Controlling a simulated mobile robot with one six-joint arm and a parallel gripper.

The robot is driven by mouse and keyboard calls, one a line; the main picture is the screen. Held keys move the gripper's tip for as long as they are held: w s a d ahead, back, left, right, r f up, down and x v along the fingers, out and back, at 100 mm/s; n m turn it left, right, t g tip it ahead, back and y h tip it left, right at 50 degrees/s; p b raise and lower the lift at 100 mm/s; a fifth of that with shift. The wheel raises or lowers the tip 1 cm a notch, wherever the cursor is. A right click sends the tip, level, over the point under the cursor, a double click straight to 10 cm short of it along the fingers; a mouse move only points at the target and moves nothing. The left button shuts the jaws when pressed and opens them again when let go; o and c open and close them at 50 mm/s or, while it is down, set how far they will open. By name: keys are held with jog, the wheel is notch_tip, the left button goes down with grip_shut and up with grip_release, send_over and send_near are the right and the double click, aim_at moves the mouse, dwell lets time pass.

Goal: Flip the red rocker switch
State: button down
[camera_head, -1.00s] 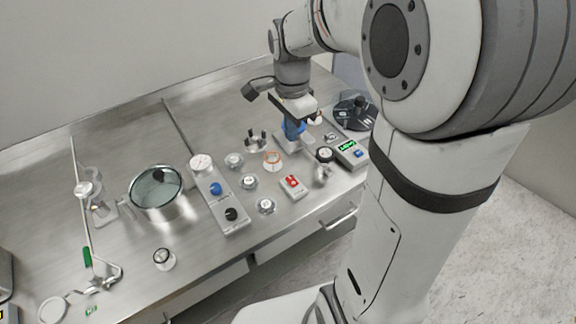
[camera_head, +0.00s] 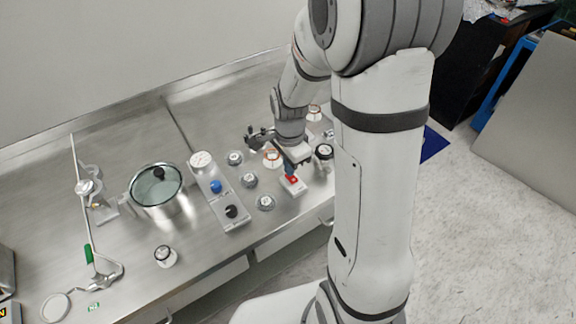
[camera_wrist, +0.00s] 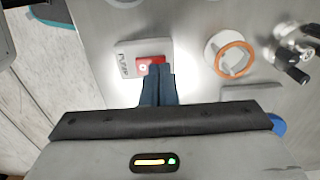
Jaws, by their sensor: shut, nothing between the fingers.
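The red rocker switch (camera_wrist: 143,66) sits in a small pale box (camera_wrist: 128,48) labelled PUMP on the steel bench. In the head view the red switch (camera_head: 292,179) is near the bench's front edge, just below my gripper. My gripper (camera_wrist: 159,70) is shut and empty. Its blue fingertips overlap the right part of the red rocker in the wrist view and hide some of it. In the head view my gripper (camera_head: 290,172) points down at the switch. I cannot tell whether the tips touch the rocker.
An orange-ringed white fitting (camera_wrist: 230,58) stands right of the switch in the wrist view, with a black-handled valve (camera_wrist: 296,62) beyond. In the head view a panel with blue and black knobs (camera_head: 222,192), several small round knobs (camera_head: 249,181) and a lidded pot (camera_head: 158,200) stand to the left.

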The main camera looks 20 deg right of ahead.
jog(key=shift+f, duration=0.25)
